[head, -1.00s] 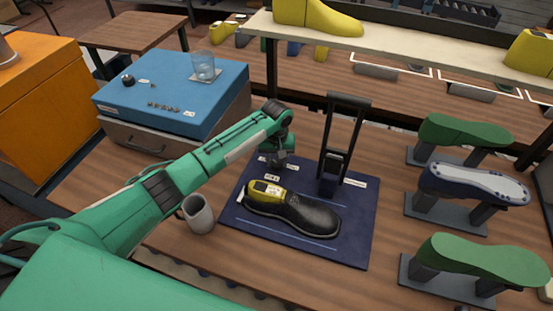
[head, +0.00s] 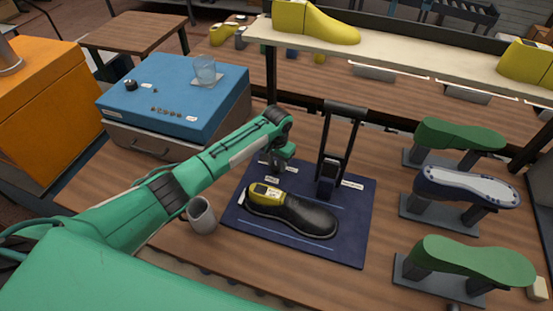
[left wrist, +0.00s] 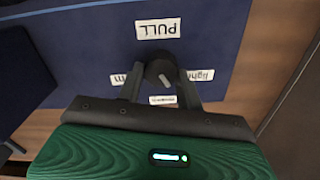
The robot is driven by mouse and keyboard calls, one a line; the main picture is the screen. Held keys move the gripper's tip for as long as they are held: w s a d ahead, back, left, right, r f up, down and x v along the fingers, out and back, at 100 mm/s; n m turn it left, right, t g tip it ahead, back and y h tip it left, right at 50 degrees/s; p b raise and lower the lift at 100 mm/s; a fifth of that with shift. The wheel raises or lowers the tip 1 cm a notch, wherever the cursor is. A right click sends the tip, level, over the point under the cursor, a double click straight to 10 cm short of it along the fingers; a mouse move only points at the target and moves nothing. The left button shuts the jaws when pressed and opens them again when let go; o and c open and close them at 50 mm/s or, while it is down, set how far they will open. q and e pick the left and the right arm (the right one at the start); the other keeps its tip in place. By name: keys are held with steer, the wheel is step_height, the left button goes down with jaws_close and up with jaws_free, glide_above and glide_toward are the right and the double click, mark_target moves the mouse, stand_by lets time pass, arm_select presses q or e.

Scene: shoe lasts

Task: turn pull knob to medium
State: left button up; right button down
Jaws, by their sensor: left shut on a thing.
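The pull knob (left wrist: 158,72) is a small dark round knob on the dark blue mat (head: 345,250). In the left wrist view it sits between the fingers of my left gripper (left wrist: 160,82), which is shut on it. Upside-down white labels surround it: PULL (left wrist: 157,29), light (left wrist: 201,75), and a small one (left wrist: 163,99) too blurred to read. Another label is partly covered by a finger. I cannot tell exactly which label the knob's pointer faces. In the head view my left gripper (head: 277,165) covers the knob. My right gripper is not in view.
A black shoe on a yellow last (head: 295,215) lies in front of the gripper. A black lever frame (head: 330,170) stands just right of it. A grey mug (head: 201,215) stands beside my left arm.

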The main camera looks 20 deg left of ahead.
mark_target(277, 165)
arm_select(q)
steer(key=m+p, duration=0.1)
steer(key=m, duration=0.2)
steer(key=shift+d+r, duration=0.1)
steer(key=shift+m, duration=1.1)
steer(key=o, duration=1)
step_height(277, 165, up, 14)
steer(key=b, duration=0.3)
steer(key=shift+f, duration=0.2)
